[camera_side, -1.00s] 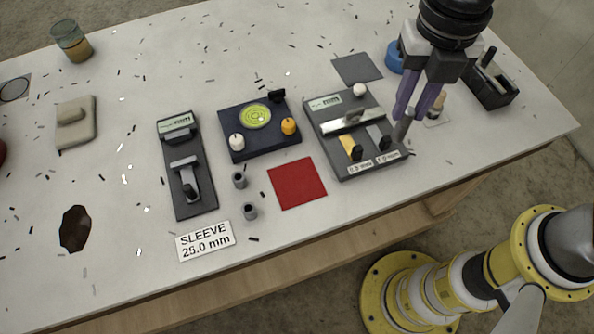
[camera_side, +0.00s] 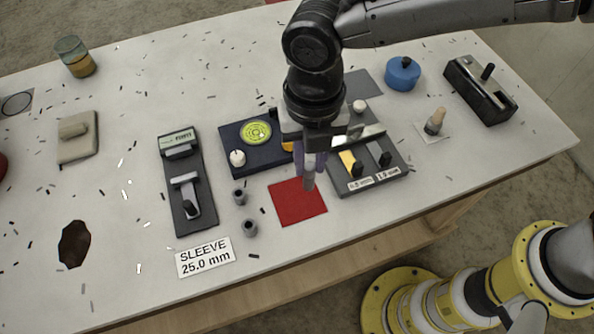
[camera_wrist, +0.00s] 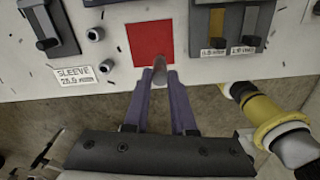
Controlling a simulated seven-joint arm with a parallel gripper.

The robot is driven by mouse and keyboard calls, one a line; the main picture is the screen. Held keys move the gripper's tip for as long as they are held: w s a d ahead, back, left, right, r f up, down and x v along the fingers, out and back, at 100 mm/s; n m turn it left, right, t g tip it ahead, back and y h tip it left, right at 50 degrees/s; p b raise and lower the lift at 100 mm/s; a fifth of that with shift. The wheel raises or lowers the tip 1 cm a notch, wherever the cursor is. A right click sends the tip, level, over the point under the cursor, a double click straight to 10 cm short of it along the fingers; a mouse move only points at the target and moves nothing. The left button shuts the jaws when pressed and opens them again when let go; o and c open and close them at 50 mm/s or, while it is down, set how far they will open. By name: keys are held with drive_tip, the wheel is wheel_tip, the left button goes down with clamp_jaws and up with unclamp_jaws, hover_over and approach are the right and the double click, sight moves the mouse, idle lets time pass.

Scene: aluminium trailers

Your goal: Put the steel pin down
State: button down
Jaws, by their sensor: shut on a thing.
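My gripper (camera_side: 310,163) is shut on the steel pin (camera_side: 309,182), a short grey cylinder that hangs from the fingertips. In the side view the pin shows in front of the red square mat (camera_side: 292,212), near its upper right part. The wrist view shows the pin (camera_wrist: 159,74) between the purple fingers of my gripper (camera_wrist: 160,80), with its far end overlapping the lower right part of the red mat (camera_wrist: 146,40). I cannot tell whether the pin touches the mat.
Two grey sleeves (camera_side: 250,228) stand left of the mat, by a "SLEEVE 25.0 mm" label (camera_side: 205,257). A dark gauge block (camera_side: 372,183) with yellow and grey slides is to the right. A dark dial box (camera_side: 262,172) is behind, and a long dark fixture (camera_side: 189,207) farther left.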

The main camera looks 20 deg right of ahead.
drive_tip(key=shift+w+a+f, duration=0.2)
drive_tip(key=shift+a+f, duration=0.05)
drive_tip(key=shift+f, duration=0.65)
drive_tip(key=shift+w+a+f, duration=0.25)
drive_tip(key=shift+a+f, duration=0.05)
drive_tip(key=shift+f, duration=0.6)
drive_tip(key=shift+w+a+f, duration=0.2)
drive_tip(key=shift+a+f, duration=0.05)
drive_tip(key=shift+f, duration=0.65)
drive_tip(key=shift+f, duration=0.1)
drive_tip(key=c, duration=0.7)
unclamp_jaws()
drive_tip(key=shift+c, duration=0.2)
wheel_tip(320, 180, up, 12)
drive_tip(key=shift+d, duration=0.1)
